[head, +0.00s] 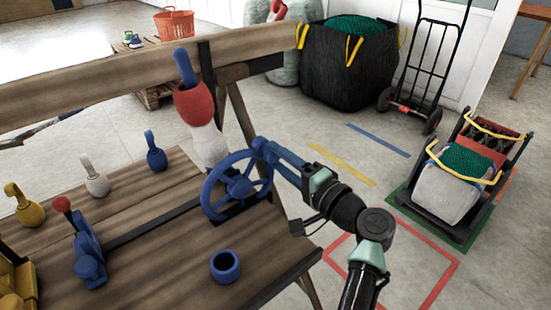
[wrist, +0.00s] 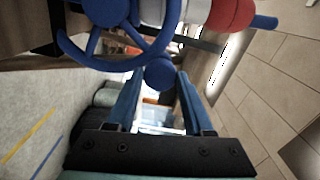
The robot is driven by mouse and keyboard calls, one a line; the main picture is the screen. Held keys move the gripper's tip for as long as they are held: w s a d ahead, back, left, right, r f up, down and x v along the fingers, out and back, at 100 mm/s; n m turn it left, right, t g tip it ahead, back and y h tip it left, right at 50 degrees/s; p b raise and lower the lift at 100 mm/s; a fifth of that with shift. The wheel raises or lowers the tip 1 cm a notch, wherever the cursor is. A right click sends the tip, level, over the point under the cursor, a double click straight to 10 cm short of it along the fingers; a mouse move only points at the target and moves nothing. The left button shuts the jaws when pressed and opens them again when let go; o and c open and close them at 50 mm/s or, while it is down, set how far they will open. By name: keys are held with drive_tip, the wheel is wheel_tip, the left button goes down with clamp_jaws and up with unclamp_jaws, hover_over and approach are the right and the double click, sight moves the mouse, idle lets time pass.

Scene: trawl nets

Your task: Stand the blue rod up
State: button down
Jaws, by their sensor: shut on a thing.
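A blue rod (head: 185,66) sticks up from the red top of a red and white post (head: 194,103) behind the wheel. It leans to the left. The wrist view also shows the rod (wrist: 265,22). A blue handwheel (head: 208,192) stands on the bench, and part of its rim (wrist: 125,64) crosses the wrist view. My gripper (head: 264,151) is at the wheel's upper right rim. Its two blue fingers are shut on a round blue knob (wrist: 159,72) there. The fingers partly hide the knob in the head view.
The wooden bench (head: 165,252) holds a blue ring cup (head: 225,266), a blue lever with a red ball (head: 85,245), and blue, white and yellow pegs at left. A thick wooden beam (head: 110,80) runs behind. Open floor lies right, with a loaded cart (head: 462,185).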

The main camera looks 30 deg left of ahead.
drive_tip(key=shift+w+d+f+m, duration=0.35)
drive_tip(key=shift+w+f+m, duration=0.25)
drive_tip(key=shift+m, duration=0.3)
drive_tip(key=shift+w, duration=0.1)
drive_tip(key=shift+c, duration=1.4)
unclamp_jaws()
drive_tip(key=v, duration=1.3)
drive_tip(key=shift+p, duration=0.3)
drive_tip(key=shift+a, duration=0.1)
